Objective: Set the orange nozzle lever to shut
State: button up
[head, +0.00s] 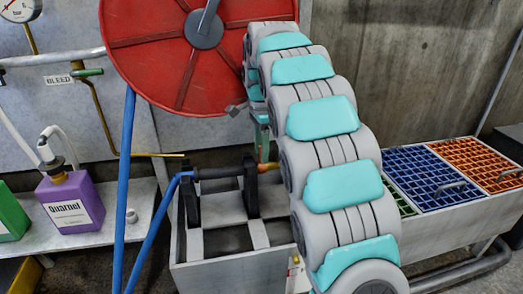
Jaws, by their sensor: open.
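The nozzle (215,172) lies level across black cradle supports on a grey open-topped box, with a blue pipe or hose at its left end. My arm runs from the lower right up to the top middle and hides much of this spot. My gripper (261,128) is only partly visible below the far arm links, just above the orange piece. It is open; contact with the lever cannot be made out.
A purple Quarnel jug (70,205) and a green container (10,215) sit on a shelf at left. Blue (428,172) and orange (480,160) grates lie right of my arm.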

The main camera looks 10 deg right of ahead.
jog(key=shift+f, duration=0.25)
jog(key=shift+c, duration=0.2)
grip_shut()
dwell(1.1)
